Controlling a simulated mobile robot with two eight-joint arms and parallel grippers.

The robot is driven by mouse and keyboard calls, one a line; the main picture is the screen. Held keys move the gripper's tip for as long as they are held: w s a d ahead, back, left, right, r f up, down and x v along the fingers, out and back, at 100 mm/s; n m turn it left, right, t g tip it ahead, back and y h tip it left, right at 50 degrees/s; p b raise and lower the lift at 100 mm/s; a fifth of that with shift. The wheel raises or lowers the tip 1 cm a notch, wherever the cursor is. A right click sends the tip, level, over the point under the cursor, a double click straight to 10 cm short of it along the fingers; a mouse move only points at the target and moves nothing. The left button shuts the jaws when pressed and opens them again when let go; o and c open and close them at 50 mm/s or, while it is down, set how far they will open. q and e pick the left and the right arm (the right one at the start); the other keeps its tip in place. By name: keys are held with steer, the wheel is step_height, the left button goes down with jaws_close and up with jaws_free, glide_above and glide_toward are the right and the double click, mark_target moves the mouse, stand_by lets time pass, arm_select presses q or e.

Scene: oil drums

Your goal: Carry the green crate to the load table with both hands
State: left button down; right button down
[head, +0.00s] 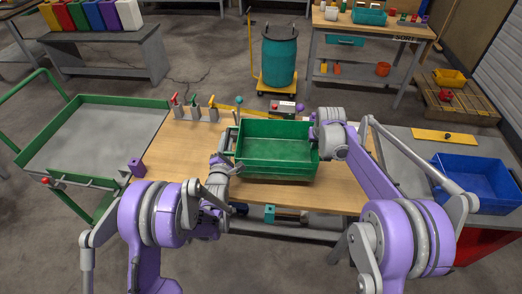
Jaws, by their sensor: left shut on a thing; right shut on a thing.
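The green crate (277,128) is an empty open box on or just above the wooden table (190,147) in front of me; I cannot tell whether its base touches the tabletop. My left gripper (233,165) is at the crate's left side and shut on it. My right gripper (316,136) is at the crate's right side and shut on it. The fingertips are partly hidden by the crate walls and my arm links. The crate looks level. No label marks a load table in this view.
A green trolley (84,101) stands at the left. A blue crate (476,183) sits on a grey surface at the right. Small tools (195,106) stand at the table's back left. A teal drum (279,54) on a yellow dolly stands behind. A bench marked SORT (405,39) is at back right.

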mark_target(313, 159)
arm_select(q)
steer(key=shift+w, duration=0.1)
arm_select(e)
steer(key=shift+w, duration=0.1)
arm_select(q)
steer(key=shift+f, duration=0.15)
arm_select(e)
steer(key=shift+f, duration=0.2)
